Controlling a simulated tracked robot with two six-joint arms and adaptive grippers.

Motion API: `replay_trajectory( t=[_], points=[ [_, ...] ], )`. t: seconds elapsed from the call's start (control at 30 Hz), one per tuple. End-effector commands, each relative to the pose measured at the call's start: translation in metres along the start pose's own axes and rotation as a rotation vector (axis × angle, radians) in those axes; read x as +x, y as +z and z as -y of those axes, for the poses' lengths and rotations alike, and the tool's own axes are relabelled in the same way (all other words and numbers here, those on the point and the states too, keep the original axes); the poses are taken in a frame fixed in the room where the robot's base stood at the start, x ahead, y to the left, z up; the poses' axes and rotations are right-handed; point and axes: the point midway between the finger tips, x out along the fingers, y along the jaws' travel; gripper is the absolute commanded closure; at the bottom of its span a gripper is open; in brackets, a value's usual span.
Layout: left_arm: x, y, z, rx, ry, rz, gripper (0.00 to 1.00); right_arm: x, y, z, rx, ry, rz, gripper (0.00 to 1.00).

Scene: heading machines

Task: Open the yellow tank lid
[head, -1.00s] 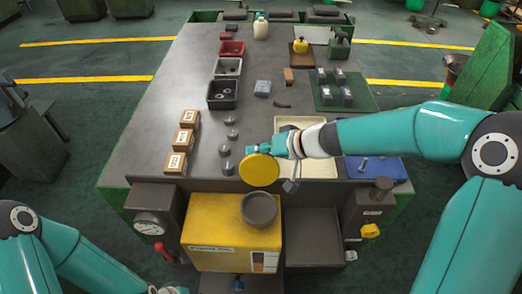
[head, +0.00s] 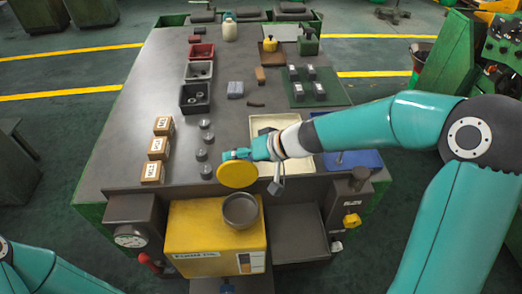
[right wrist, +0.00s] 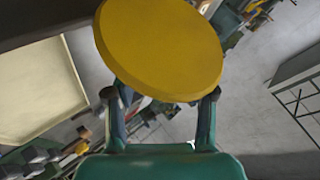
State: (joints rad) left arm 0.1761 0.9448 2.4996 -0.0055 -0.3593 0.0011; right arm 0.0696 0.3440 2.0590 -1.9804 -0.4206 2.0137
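The yellow tank (head: 205,235) stands at the front edge of the bench. Its round grey filler neck (head: 240,211) is uncovered. The round yellow lid (head: 237,174) is raised behind and above the neck, tilted with its flat face toward the head camera. My right gripper (head: 262,150) is at the lid's back right side. In the right wrist view the lid (right wrist: 160,48) hides the fingertips, and the visible parts of the fingers are wide apart with a clear gap between them. Whether they touch the lid is unclear. My left gripper is out of view; only the left arm shows at lower left.
A cream tray (head: 305,160) and a blue tray (head: 358,160) lie beside the right forearm. Labelled boxes (head: 157,147) and grey cylinders (head: 202,155) stand left of the lid. A gauge (head: 130,236) is left of the tank, and a dark tray (head: 300,235) is right.

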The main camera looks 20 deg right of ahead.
Motion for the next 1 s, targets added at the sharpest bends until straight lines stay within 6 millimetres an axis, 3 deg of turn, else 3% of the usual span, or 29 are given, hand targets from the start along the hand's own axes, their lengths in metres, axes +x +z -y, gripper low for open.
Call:
replay_trajectory(
  t=[0.3,0.5,0.7,1.0],
  points=[
    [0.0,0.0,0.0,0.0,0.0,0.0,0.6,-0.066,-0.002,-0.003,0.002,0.009,-0.014,0.5],
    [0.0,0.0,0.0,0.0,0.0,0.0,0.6,-0.096,0.001,-0.002,0.001,0.008,-0.01,0.5],
    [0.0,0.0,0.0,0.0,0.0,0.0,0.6,-0.107,0.002,-0.002,0.002,0.007,-0.005,0.5],
    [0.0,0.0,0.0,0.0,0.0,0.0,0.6,-0.107,0.003,-0.001,0.002,0.005,-0.004,0.5]
  ],
)
